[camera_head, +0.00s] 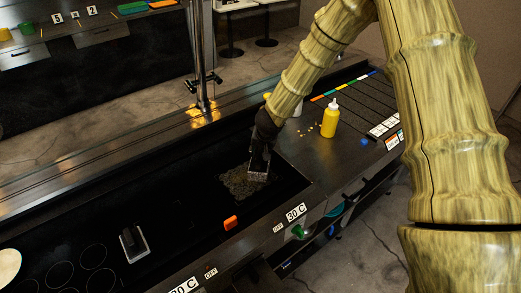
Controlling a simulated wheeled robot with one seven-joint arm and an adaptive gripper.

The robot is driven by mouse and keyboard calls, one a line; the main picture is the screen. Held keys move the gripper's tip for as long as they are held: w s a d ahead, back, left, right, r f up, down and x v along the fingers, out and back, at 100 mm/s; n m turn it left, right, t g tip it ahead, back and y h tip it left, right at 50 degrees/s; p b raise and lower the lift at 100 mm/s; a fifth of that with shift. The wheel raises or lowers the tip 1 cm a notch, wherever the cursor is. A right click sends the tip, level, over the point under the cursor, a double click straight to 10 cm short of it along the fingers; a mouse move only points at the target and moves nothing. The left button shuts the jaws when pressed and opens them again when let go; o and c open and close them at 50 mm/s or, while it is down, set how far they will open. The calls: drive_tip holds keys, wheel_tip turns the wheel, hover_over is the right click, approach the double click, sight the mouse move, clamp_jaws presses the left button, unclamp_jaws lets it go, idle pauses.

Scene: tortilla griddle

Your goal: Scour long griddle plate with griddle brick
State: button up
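The long griddle plate (185,215) is a dark flat surface running diagonally across the middle of the camera_head view. A rough brownish-grey patch of residue (238,187) lies on it toward its right end. My gripper (260,160) is dark and points down at the right edge of this patch. It appears shut on a small grey block, which looks like the griddle brick (257,175). The brick's lower edge is at or very near the plate; contact is hard to tell. The fingers partly hide the brick's top.
A grey block with a black handle (134,243) stands on the left of the plate. An orange block (230,222) sits at the front edge. A yellow squeeze bottle (330,119) stands on the right counter. A metal post (200,60) rises behind the plate.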

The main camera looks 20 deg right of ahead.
drive_tip(key=shift+r+p, duration=0.35)
drive_tip(key=shift+p, duration=0.1)
idle(0.5)
clamp_jaws()
drive_tip(key=shift+a, duration=0.1)
drive_tip(key=shift+s+a+f, duration=0.1)
drive_tip(key=shift+s+a, duration=0.25)
drive_tip(key=shift+a, duration=0.4)
drive_tip(key=shift+s+a+f, duration=0.1)
drive_tip(key=shift+s+a, duration=0.2)
drive_tip(key=shift+a, duration=0.5)
drive_tip(key=shift+s+a, duration=0.35)
drive_tip(key=shift+a, duration=0.4)
